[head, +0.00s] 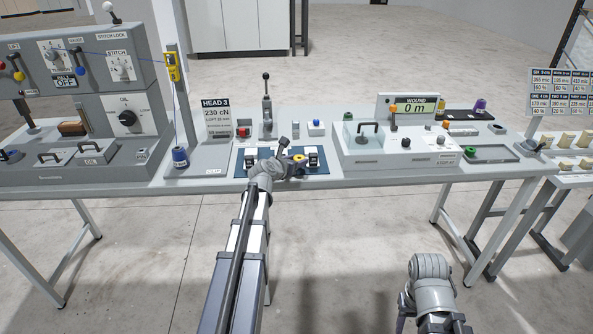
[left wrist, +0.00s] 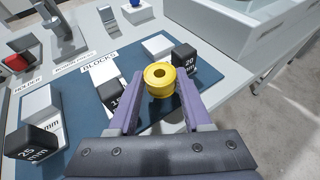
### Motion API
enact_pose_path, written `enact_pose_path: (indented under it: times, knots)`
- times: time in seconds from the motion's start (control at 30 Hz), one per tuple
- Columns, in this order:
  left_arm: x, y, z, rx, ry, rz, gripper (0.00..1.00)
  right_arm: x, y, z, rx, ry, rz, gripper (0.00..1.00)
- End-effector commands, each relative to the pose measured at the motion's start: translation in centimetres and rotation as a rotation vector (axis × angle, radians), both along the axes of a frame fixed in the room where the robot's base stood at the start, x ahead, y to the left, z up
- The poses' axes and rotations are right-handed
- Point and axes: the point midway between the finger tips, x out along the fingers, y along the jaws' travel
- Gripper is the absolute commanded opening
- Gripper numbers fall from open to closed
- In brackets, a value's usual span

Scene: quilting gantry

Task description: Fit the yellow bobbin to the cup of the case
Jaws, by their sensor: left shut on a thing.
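My left gripper (head: 293,163) is shut on the yellow bobbin (left wrist: 160,91). The bobbin sits between its two purple fingertips in the left wrist view, with its round hole facing the camera. In the head view the bobbin (head: 299,158) is a small yellow spot at the gripper's end, above the blue mat. I cannot make out the case or its cup for sure in either view. My right arm shows at the lower right of the head view, but its fingers do not.
The blue mat (left wrist: 62,100) carries black-and-white blocks, including one marked 25 (left wrist: 30,142). An upright lever stand (head: 267,115) is behind the mat. A grey winder unit (head: 365,157) stands to the right, and a tall control console (head: 85,85) to the left. A blue spool (head: 180,156) stands between.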

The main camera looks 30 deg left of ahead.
Motion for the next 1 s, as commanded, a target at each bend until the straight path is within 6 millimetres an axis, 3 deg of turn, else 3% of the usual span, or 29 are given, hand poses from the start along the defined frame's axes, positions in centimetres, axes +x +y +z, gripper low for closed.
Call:
enact_pose_path:
  times: [0.03,0.13,0.57,0.6,0.7,1.0]
  knots:
    - [0.0,0.0,-1.4,0.000,0.000,0.000,0.00,0.0,0.0,-1.4,0.000,0.000,0.000,0.50]
    - [0.0,0.0,-2.3,0.000,0.000,0.000,0.00,0.0,0.0,-2.3,0.000,0.000,0.000,0.50]
    - [0.0,0.0,-2.5,0.000,0.000,0.000,0.00,0.0,0.0,-2.5,0.000,0.000,0.000,0.50]
    - [0.0,0.0,-2.4,0.000,0.000,0.000,0.52,0.0,0.0,-2.4,0.000,0.000,0.000,0.50]
    - [0.0,0.0,-2.3,0.000,0.000,0.000,0.61,0.0,0.0,-2.3,0.000,0.000,0.000,0.50]
    - [0.0,0.0,-1.9,0.000,0.000,0.000,0.61,0.0,0.0,-1.9,0.000,0.000,0.000,0.50]
